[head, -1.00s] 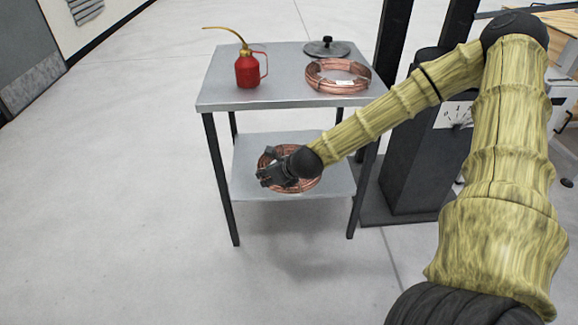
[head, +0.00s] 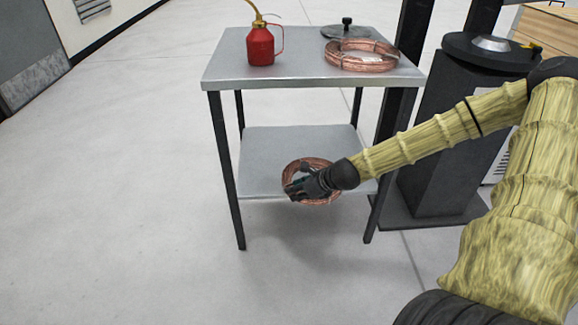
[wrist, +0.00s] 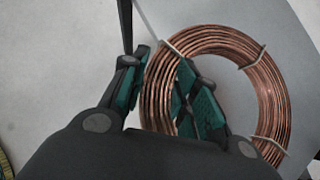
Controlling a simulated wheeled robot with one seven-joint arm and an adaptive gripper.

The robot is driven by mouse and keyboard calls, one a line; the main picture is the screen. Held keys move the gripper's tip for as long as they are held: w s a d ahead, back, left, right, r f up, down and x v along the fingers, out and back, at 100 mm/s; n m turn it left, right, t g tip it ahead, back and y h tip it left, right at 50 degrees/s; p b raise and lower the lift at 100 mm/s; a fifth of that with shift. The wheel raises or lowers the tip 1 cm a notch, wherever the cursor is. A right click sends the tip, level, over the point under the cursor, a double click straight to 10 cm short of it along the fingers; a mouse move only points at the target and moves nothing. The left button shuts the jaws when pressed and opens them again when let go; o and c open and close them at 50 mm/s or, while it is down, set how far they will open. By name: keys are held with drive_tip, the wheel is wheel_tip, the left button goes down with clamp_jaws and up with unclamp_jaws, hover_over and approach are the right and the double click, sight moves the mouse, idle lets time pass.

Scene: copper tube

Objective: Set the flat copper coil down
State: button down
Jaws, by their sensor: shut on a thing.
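The flat copper coil (head: 326,164) is a ring of bound copper tube. In the head view it is at the front edge of the lower shelf (head: 262,150), partly hidden by my gripper (head: 294,190). In the wrist view the coil (wrist: 270,100) passes between the two fingers of my gripper (wrist: 158,92), one finger outside the ring and one inside its hole. My gripper is shut on the near side of the coil. Part of the coil overlaps the shelf edge in the head view; I cannot tell whether it touches the shelf.
On the table top (head: 300,68) stand a red oil can (head: 260,46), another, thicker copper coil (head: 362,62) and a dark round lid (head: 345,30). Dark table legs (head: 228,170) flank the lower shelf. A dark machine (head: 455,130) stands at the right. The left of the shelf is bare.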

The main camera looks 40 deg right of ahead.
drive_tip(key=w+b, duration=0.2)
drive_tip(key=w, duration=0.2)
drive_tip(key=w+f+b, duration=0.1)
drive_tip(key=w+b, duration=0.1)
drive_tip(key=w, duration=0.3)
drive_tip(key=w+b, duration=0.2)
drive_tip(key=w, duration=0.3)
drive_tip(key=shift+w+d+f, duration=0.2)
drive_tip(key=shift+d+f, duration=0.05)
drive_tip(key=shift+d, duration=0.15)
drive_tip(key=shift+w+b, duration=0.35)
drive_tip(key=shift+w, duration=0.1)
drive_tip(key=shift+f+b, duration=1.35)
drive_tip(key=shift+f, duration=0.35)
drive_tip(key=c, duration=1.1)
unclamp_jaws()
